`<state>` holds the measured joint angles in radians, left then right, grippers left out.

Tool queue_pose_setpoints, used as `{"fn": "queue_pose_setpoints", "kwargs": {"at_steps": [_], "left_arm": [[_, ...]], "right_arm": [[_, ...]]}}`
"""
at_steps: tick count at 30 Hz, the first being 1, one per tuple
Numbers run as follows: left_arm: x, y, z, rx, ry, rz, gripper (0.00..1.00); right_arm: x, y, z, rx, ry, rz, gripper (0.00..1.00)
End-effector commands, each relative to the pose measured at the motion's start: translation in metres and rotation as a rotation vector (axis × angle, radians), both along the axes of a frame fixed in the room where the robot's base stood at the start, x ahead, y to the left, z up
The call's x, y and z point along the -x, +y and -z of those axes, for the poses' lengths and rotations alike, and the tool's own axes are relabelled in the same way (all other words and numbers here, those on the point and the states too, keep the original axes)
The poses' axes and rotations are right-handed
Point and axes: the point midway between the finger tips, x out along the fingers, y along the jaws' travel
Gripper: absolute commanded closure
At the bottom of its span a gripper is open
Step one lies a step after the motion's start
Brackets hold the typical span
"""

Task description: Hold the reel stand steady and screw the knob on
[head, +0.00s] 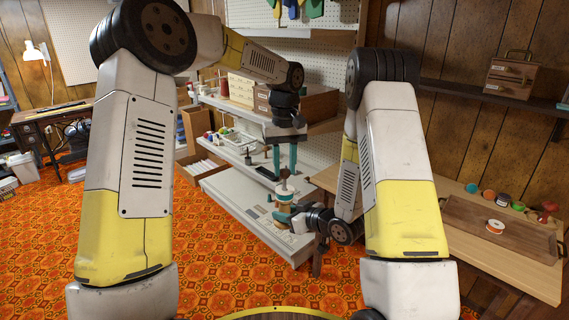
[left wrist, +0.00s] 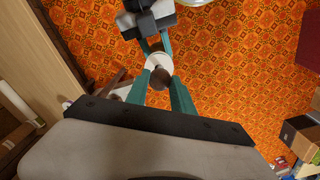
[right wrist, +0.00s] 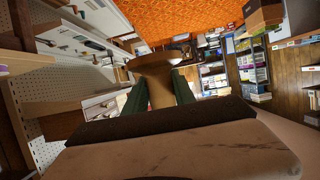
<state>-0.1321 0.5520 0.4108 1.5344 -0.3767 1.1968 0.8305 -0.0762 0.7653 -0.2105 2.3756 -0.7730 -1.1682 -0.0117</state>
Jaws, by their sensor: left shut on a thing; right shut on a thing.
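The reel stand (head: 284,196) is upright in the middle of the head view, with a pale disc near its top. My right gripper (head: 283,208) is shut on the stand from the side, below the disc. The right wrist view shows its wooden post (right wrist: 160,92) between the teal fingers, with a broad round flange above. My left gripper (head: 284,172) points down from above, shut on the small brown knob (left wrist: 161,77) at the stand's top. In the left wrist view the knob is over the pale disc (left wrist: 157,61). Whether its thread is engaged is hidden.
Stepped white shelves (head: 235,195) stand behind and left of the stand. Orange patterned carpet (head: 130,250) is open at left.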

Motion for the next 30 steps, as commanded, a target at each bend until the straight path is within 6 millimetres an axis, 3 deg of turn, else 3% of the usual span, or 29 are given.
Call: {"fn": "queue_pose_setpoints", "kwargs": {"at_steps": [30], "left_arm": [[0.000, 0.000, 0.011, -0.001, 0.001, -0.001, 1.00]], "right_arm": [[0.000, 0.000, 0.000, -0.001, -0.001, 0.000, 1.00]]}}
